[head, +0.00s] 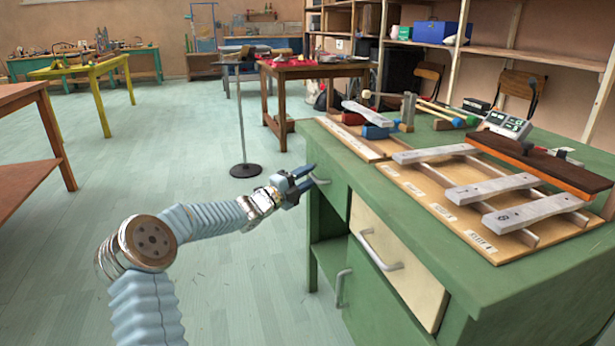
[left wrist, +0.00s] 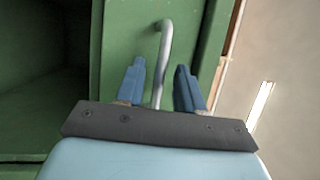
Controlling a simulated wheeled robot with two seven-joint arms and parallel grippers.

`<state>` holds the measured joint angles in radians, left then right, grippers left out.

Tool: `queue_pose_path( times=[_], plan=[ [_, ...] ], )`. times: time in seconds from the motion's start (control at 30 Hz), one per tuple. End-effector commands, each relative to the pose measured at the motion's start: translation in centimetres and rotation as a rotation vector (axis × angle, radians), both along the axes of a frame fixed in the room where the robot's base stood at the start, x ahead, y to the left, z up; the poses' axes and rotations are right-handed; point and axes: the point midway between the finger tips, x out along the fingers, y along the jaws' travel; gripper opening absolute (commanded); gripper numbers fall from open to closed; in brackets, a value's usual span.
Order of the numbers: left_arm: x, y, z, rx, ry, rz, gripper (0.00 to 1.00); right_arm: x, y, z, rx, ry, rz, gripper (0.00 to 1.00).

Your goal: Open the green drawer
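The green drawer (head: 337,192) is in the upper left part of the green workbench's front and looks shut. Its metal bar handle (head: 321,181) sticks out toward my left gripper (head: 304,182). The left wrist view shows the handle (left wrist: 165,45) running between the two blue fingers of the gripper (left wrist: 160,82), against the drawer's green front (left wrist: 125,30). The fingers stand apart, one on each side of the handle, with gaps visible. Whether either finger touches it I cannot tell. My right gripper is in neither view.
Beside the drawer is a cream drawer front (head: 405,270) with its own handle, and a green door (head: 375,305) is lower down. An open shelf space lies under the green drawer. Wooden and metal bars (head: 490,187) lie on the workbench top (head: 350,185). The floor (head: 230,270) in front is clear.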

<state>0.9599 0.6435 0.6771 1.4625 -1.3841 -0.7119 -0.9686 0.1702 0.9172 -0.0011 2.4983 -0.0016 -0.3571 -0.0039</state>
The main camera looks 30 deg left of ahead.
Motion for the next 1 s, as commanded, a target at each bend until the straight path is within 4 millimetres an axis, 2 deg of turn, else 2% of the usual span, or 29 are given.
queue_pose_path(
  times=[0.3,0.57,1.0],
  plan=[
    [0.35,-0.08,0.06,0.000,0.000,0.001,0.37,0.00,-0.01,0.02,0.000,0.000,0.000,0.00],
    [0.33,-0.08,0.06,0.000,0.000,0.001,0.00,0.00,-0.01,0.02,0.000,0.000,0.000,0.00],
    [0.11,0.11,0.01,0.001,0.001,0.001,0.00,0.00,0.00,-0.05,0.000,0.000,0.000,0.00]
  ],
)
